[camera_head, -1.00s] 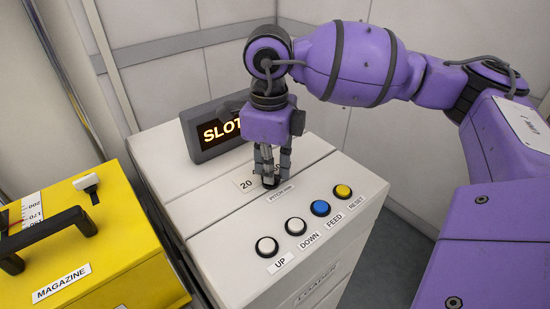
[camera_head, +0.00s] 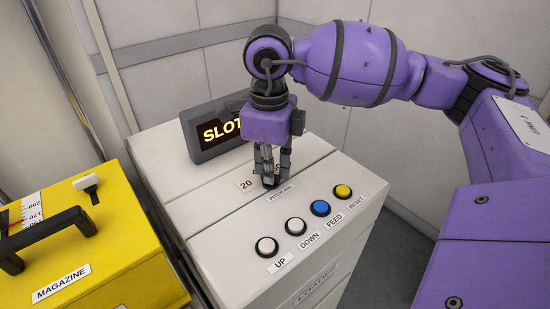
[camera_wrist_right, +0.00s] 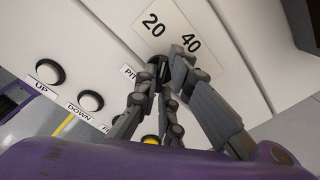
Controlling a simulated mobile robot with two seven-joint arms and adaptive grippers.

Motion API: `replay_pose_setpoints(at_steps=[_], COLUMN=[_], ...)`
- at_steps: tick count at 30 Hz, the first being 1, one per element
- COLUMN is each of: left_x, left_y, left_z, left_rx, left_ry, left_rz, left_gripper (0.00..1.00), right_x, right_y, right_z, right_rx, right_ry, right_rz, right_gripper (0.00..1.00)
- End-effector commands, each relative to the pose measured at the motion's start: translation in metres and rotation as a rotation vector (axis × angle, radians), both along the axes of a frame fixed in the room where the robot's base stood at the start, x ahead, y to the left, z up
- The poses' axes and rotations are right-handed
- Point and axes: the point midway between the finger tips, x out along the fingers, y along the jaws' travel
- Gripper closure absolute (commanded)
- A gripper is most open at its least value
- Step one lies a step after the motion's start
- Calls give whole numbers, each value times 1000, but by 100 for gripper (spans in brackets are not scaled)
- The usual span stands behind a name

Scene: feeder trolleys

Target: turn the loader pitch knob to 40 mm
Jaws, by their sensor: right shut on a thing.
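The black pitch knob (camera_head: 270,181) sits on the white loader's top, behind the "PITCH MM" label (camera_head: 282,193). My right gripper (camera_head: 271,172) points down and is shut on the knob, hiding most of it. In the right wrist view the fingers (camera_wrist_right: 168,75) close around the dark knob (camera_wrist_right: 158,80). The scale plate (camera_wrist_right: 165,30) shows 20 and 40 there; in the head view the 20 (camera_head: 246,184) shows left of the gripper. The knob's pointer direction cannot be told. My left gripper is not in view.
The loader's front edge has UP (camera_head: 267,247), DOWN (camera_head: 296,226), FEED (camera_head: 320,208) and RESET (camera_head: 343,191) buttons. A display (camera_head: 217,131) reading "SLOT", partly hidden, stands behind the gripper. A yellow magazine (camera_head: 130,249) with a black handle (camera_head: 45,236) is at left.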

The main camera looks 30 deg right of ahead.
Motion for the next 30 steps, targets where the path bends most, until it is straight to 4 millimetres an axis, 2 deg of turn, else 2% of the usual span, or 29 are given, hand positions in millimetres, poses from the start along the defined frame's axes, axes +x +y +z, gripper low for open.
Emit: replay_pose_setpoints(at_steps=[5,6,10,20,23,30], left_x=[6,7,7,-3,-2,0], left_y=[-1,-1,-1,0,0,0], left_z=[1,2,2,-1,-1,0], left_rx=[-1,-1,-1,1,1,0], left_ry=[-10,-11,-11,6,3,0], left_rz=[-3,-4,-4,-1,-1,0], left_gripper=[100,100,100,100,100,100], right_x=[-1,-1,-1,0,1,1], right_y=[1,1,1,0,1,1], right_z=[1,1,0,3,12,61], right_rx=[1,2,1,1,2,1], right_ry=[1,2,1,-1,-2,-6], right_rz=[2,2,2,1,0,1], right_gripper=[100,90,75,75,75,75])
